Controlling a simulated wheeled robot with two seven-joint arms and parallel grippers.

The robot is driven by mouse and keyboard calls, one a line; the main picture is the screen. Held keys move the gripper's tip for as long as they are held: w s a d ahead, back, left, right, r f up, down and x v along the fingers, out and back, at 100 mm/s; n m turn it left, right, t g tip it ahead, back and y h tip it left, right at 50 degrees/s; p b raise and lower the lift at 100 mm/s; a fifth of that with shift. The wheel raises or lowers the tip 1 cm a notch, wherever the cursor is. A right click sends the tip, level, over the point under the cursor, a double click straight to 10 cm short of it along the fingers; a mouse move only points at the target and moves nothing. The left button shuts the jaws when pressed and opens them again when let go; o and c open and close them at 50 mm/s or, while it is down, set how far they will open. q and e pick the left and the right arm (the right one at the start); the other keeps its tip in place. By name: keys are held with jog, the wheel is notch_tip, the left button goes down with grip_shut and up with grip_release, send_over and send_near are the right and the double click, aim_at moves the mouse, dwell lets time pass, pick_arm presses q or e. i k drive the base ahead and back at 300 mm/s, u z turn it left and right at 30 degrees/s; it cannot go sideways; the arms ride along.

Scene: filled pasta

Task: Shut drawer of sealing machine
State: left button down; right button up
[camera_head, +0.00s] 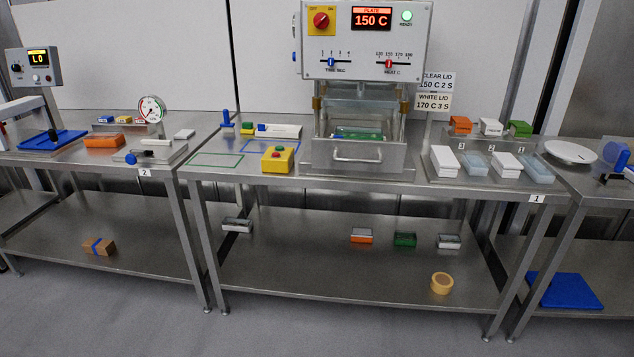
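The sealing machine (345,45) stands at the back of the middle steel table, its panel reading PLATE 150 C with a green ready lamp. Its steel drawer (322,161) with a bar handle (358,156) sits low at the front. The drawer seems to stand out toward me, and something green (358,134) shows behind its front, under the machine's head. How far out it is cannot be told exactly. Neither of my grippers is in view.
A yellow box with buttons (277,159) stands left of the drawer. A rack with white and bluish trays (484,174) stands to its right. The space in front of the handle looks clear. Small packs lie on the lower shelf (330,265).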

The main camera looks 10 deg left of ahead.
aim_at(332, 153)
jog(key=z, duration=0.75)
jog(key=i, duration=1.5)
jog(key=u, duration=0.35)
